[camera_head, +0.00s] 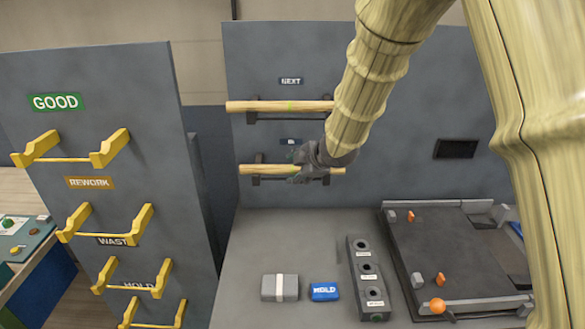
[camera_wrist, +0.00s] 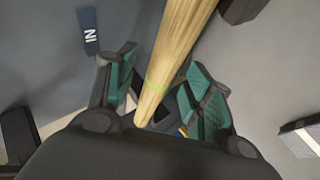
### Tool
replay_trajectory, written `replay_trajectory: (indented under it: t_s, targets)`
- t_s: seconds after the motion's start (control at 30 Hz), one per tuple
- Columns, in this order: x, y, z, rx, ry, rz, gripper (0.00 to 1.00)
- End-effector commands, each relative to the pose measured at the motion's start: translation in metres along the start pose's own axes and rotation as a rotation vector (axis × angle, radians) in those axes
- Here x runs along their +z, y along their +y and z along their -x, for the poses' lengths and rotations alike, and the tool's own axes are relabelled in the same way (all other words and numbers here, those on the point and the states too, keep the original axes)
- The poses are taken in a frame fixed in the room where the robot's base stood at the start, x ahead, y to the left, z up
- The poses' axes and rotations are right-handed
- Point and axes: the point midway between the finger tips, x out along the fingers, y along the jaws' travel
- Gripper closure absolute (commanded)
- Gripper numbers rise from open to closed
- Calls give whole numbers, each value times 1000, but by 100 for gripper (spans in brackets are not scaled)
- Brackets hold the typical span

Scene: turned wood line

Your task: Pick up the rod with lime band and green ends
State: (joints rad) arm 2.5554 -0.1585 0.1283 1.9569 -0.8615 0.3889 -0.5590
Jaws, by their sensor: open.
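A pale wooden rod (camera_head: 258,169) lies across the lower dark rack on the grey back panel. My gripper (camera_head: 303,165) is at its middle and hides that part. In the wrist view the same rod (camera_wrist: 176,55) runs between the green pads of my gripper (camera_wrist: 162,88), which is open around it. A faint lime mark shows on the rod there. A second wooden rod (camera_head: 262,106) lies on the upper rack under the NEXT sign, with a faint lime band at its middle. Green ends cannot be made out on either rod.
A panel with yellow hooks (camera_head: 108,150) and signs stands at left. On the bench are a grey box (camera_head: 280,288), a blue MOLD block (camera_head: 324,291), a block with several holes (camera_head: 367,277) and a dark fixture (camera_head: 450,250) with orange parts. The bench's left front is clear.

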Motion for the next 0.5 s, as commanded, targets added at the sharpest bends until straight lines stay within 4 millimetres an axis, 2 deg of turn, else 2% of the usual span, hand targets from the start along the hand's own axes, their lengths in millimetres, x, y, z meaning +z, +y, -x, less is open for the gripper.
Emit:
replay_trajectory:
  t_s: [0.27, 0.5]
  targets:
    - [0, 0, -2, 0, 0, 1, 48]
    - [0, 0, -2, 0, 0, 1, 90]
